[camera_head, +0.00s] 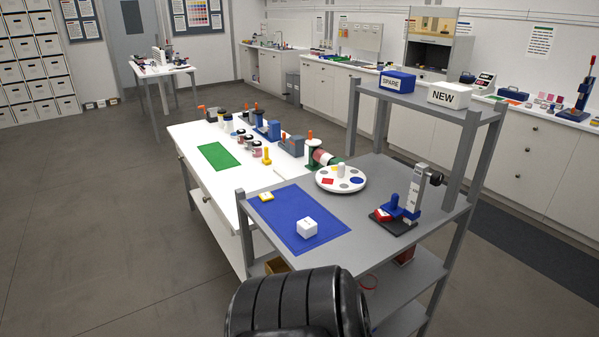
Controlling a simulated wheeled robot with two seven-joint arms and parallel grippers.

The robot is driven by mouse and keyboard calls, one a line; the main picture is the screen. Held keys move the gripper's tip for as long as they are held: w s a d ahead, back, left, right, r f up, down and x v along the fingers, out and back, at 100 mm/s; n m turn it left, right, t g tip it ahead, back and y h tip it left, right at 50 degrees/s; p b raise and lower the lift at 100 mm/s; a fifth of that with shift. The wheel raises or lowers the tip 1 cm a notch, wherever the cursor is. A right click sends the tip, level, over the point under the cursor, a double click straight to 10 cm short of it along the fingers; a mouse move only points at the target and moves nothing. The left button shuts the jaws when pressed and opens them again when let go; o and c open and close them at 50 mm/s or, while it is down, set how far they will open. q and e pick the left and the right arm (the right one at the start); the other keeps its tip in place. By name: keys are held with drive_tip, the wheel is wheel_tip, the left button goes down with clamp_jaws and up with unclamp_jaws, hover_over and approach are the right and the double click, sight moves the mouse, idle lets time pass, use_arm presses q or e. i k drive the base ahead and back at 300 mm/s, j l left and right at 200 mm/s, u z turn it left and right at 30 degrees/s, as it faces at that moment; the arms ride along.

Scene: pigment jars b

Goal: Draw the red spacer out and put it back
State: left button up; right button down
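A small red piece (382,215) sits at the foot of a grey-and-blue upright stand (414,190) on the right of the grey bench. It lies beside a blue block (391,204) on the stand's dark base. I cannot tell for certain whether this is the red spacer. A flat red patch (327,181) also shows on a round white palette (353,186) to its left. Neither gripper shows.
A blue mat (283,226) holds a white cube (307,228) and a yellow block (266,197). A shelf (440,102) with a blue SPARE box (397,81) and white NEW box (453,95) overhangs the bench. A white table (187,142) with jars stands behind.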

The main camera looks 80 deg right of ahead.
sight(381, 215)
drive_tip(key=i+z, duration=0.3)
drive_tip(key=z, duration=0.15)
drive_tip(key=i+z, duration=0.45)
drive_tip(key=i+j+z, duration=0.2)
drive_tip(key=z, duration=0.2)
drive_tip(key=i+z, duration=0.2)
drive_tip(key=z, duration=0.25)
drive_tip(key=i+j+z, duration=0.1)
drive_tip(key=z, duration=0.4)
drive_tip(key=i+j+z, duration=0.2)
drive_tip(key=z, duration=0.25)
drive_tip(key=i+j+z, duration=0.2)
drive_tip(key=z, duration=0.3)
